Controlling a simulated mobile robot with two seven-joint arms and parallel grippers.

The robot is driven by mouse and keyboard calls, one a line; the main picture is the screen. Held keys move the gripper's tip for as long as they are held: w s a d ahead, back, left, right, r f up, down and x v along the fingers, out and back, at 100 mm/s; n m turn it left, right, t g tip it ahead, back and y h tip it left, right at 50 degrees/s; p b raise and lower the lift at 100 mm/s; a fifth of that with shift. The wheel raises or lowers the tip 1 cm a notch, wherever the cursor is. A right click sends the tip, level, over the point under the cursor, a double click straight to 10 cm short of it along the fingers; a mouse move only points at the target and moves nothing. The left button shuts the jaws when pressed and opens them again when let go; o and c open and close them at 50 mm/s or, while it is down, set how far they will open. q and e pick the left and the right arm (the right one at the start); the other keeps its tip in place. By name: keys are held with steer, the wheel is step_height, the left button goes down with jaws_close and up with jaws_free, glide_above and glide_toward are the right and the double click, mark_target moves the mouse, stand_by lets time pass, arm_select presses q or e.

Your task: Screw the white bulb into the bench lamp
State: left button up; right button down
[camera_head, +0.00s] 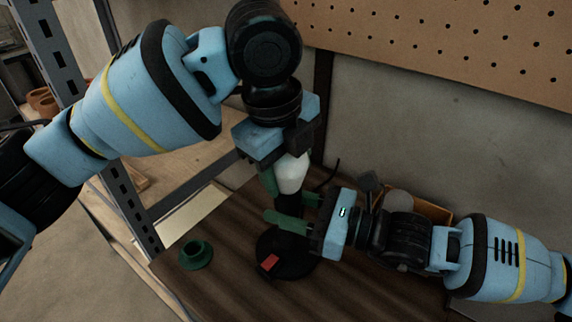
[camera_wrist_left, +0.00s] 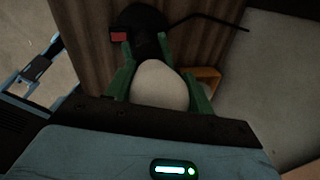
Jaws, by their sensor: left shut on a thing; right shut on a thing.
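The white bulb (camera_head: 292,172) is upright, its lower end at the top of the lamp's dark stem. I cannot tell whether it touches the socket or how deep it sits. My left gripper (camera_head: 287,182) comes from above and is shut on the bulb; the left wrist view shows the bulb (camera_wrist_left: 160,86) between its green fingers (camera_wrist_left: 150,60). The bench lamp has a round black base (camera_head: 290,265) with a red switch (camera_head: 270,262), standing on the table. My right gripper (camera_head: 290,212) is shut on the lamp's stem from the right, its fingers partly hiding the stem.
A green round cup-like piece (camera_head: 196,254) stands on the brown table (camera_head: 225,290) near its left edge. An orange-brown box (camera_head: 428,209) and a round pale thing (camera_head: 398,203) sit behind my right arm. A pegboard wall (camera_head: 450,40) is behind, a metal shelf frame (camera_head: 68,60) at left.

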arm_select(q)
steer(key=o, duration=1.1)
steer(key=shift+c, duration=0.2)
steer(key=shift+r, duration=0.1)
step_height(320, 180, up, 4)
steer(key=shift+r, duration=0.2)
steer(key=shift+o, duration=0.4)
